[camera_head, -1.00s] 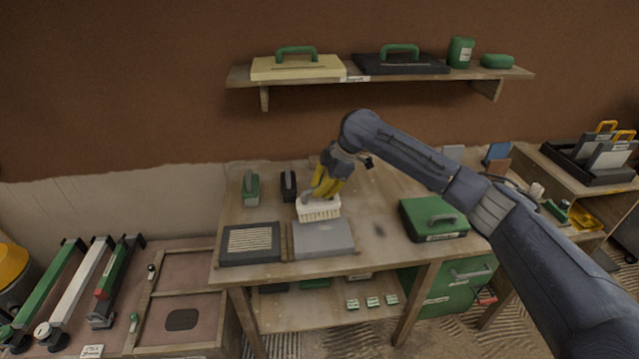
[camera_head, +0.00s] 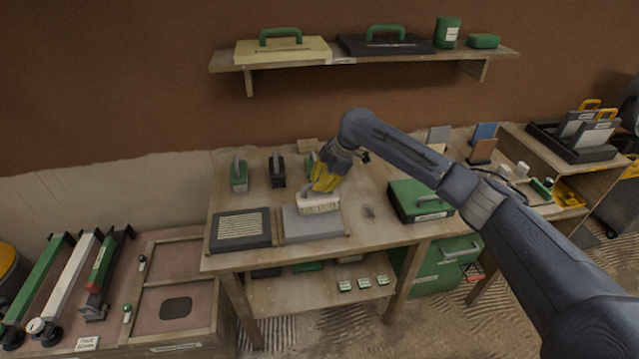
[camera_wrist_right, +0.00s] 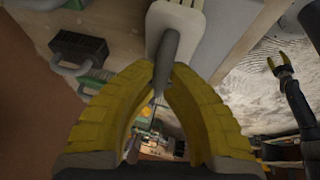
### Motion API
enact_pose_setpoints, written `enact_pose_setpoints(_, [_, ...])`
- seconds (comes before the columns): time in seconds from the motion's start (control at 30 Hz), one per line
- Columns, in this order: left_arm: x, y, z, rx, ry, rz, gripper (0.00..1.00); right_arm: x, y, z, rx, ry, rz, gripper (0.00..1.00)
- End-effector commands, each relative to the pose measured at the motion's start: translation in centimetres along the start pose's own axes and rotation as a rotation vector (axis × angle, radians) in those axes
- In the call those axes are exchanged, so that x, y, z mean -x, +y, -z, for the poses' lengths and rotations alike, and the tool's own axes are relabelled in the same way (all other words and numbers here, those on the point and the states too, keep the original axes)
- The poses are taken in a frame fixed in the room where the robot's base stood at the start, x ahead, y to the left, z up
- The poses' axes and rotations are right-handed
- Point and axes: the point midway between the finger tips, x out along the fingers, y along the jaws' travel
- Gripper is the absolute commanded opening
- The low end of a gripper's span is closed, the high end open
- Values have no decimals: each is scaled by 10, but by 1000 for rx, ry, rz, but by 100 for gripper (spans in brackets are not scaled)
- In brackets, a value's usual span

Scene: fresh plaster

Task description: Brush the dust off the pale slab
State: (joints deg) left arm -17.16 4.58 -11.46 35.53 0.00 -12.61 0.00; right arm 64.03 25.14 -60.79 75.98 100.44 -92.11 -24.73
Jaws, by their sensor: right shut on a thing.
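The pale slab (camera_head: 312,228) is a light grey block lying flat on the workbench, beside a dark slab with a ribbed pale face (camera_head: 240,228). My right gripper (camera_head: 323,187) is shut on the handle of a brush (camera_head: 318,204) with a pale head. The brush is over the back part of the pale slab; I cannot tell whether its bristles touch. In the right wrist view, the yellow fingers close around the grey handle of the brush (camera_wrist_right: 172,25). My left gripper (camera_wrist_right: 279,66) shows at the right there, with its fingers apart and empty. Dust on the slab cannot be made out.
Green and black handled tools (camera_head: 239,175) stand at the back left of the workbench (camera_head: 385,238). A shelf (camera_head: 365,57) hangs above on the wall.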

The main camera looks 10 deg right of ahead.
Motion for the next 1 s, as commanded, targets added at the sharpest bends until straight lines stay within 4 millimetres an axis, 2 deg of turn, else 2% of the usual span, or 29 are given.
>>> enact_pose_setpoints(0.33, [0,0,0,0,0,0,44,-7,-1,21,-9,-1,-6,0])
enact_pose_setpoints(0.43, [0,0,-1,0,-1,0,44,10,4,28,-6,-1,-9,0])
enact_pose_setpoints(1.0, [0,0,-1,0,-1,0,44,55,13,48,-6,0,-5,0])
